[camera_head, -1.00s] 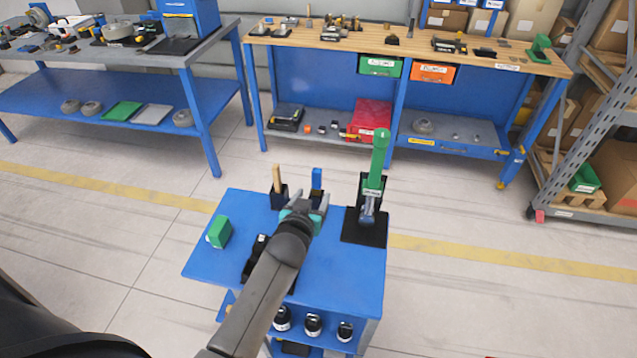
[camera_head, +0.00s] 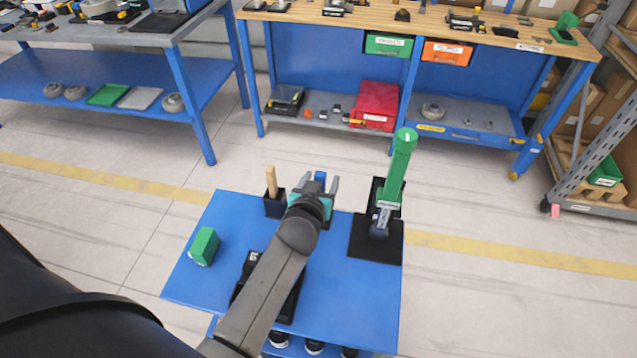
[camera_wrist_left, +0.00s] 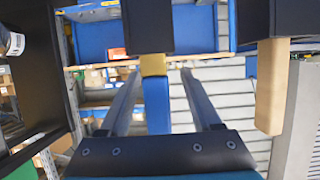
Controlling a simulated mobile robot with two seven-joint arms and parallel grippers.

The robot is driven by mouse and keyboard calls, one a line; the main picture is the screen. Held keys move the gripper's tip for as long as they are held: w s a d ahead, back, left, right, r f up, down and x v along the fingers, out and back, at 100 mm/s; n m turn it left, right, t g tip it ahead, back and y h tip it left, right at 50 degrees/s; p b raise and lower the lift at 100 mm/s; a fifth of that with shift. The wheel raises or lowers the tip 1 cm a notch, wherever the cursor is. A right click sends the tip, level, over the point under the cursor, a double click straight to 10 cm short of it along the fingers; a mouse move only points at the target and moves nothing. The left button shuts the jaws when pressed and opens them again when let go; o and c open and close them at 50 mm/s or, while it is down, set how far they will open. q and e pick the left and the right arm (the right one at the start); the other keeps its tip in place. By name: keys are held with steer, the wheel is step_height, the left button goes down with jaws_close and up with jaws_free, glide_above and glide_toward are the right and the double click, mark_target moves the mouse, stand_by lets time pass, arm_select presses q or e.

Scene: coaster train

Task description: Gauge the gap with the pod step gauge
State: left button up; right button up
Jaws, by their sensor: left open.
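A tool with a blue handle (camera_head: 320,177) stands in a black holder on the blue cart (camera_head: 345,285); it may be the pod step gauge, but its lower part is hidden. In the left wrist view the blue handle (camera_wrist_left: 156,105) has a yellow collar, and the view looks upside down. My left gripper (camera_head: 320,182) is open, with one finger on each side of the blue handle; a gap shows on both sides. A wood-handled tool (camera_head: 271,181) stands in a black holder to the left. My right gripper is not in view.
A tall green lever (camera_head: 400,165) on a black base (camera_head: 376,240) stands close right of the gripper. A green block (camera_head: 204,246) lies at the cart's left. A black tray is partly hidden under my arm. A wooden-topped workbench (camera_head: 340,20) stands behind, across open floor.

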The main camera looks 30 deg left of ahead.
arm_select(q)
steer(key=shift+w+d+f, duration=0.1)
steer(key=shift+w+f, duration=0.1)
steer(key=shift+w, duration=0.2)
steer(key=shift+s+r, duration=0.15)
steer(key=shift+s, duration=0.1)
steer(key=shift+c, duration=0.3)
steer(key=c, duration=0.9)
jaws_close()
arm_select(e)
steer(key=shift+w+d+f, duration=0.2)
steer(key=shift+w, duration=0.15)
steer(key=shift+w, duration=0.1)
